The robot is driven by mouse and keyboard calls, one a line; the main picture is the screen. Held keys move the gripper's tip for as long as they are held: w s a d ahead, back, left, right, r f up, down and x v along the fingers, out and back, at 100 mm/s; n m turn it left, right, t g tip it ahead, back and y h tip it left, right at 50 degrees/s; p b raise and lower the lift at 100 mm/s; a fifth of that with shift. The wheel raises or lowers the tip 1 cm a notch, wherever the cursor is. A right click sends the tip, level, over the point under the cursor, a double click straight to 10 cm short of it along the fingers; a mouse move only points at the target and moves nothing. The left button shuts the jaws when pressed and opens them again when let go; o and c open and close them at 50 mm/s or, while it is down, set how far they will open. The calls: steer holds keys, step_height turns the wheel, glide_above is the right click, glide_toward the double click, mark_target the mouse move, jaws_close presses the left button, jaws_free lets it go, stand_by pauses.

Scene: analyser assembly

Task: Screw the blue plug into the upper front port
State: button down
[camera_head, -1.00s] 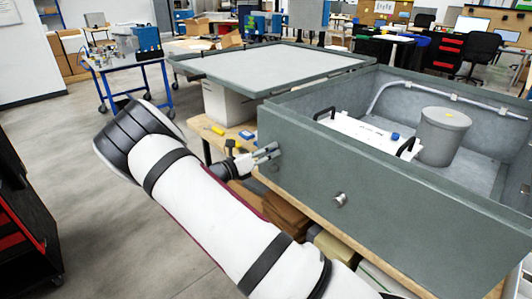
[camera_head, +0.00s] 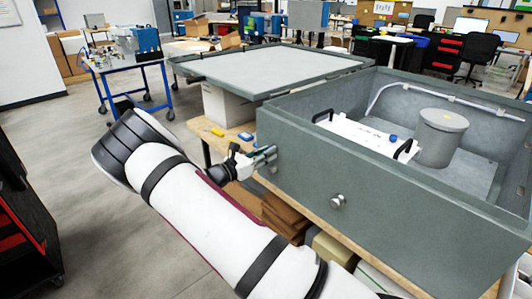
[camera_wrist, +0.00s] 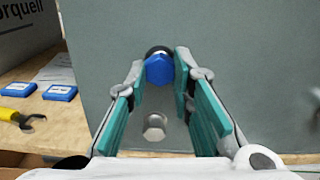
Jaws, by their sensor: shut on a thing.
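The blue plug (camera_wrist: 159,70) has a hexagonal head and sits between my fingertips in the wrist view. A dark round ring shows just behind it against the grey front wall of the analyser box (camera_head: 400,215). My gripper (camera_wrist: 160,72) is shut on the plug, with teal finger pads on either side. In the head view my gripper (camera_head: 268,154) is at the left end of the front wall. The upper port is mostly hidden behind the plug, so I cannot tell how deep the plug sits. A silver hex fitting (camera_wrist: 153,127) is on the wall below it.
Another silver fitting (camera_head: 338,201) protrudes further right on the front wall. The open box holds a white panel (camera_head: 352,133) and a grey cylinder (camera_head: 441,135). A yellow-handled tool (camera_wrist: 15,117) and blue cases (camera_wrist: 59,92) lie on the wooden bench at left.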

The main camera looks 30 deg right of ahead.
steer(key=m+p, duration=0.5)
steer(key=m, duration=1.4)
steer(key=shift+w+r, duration=0.1)
steer(key=c, duration=1.5)
jaws_free()
steer(key=shift+c, duration=0.2)
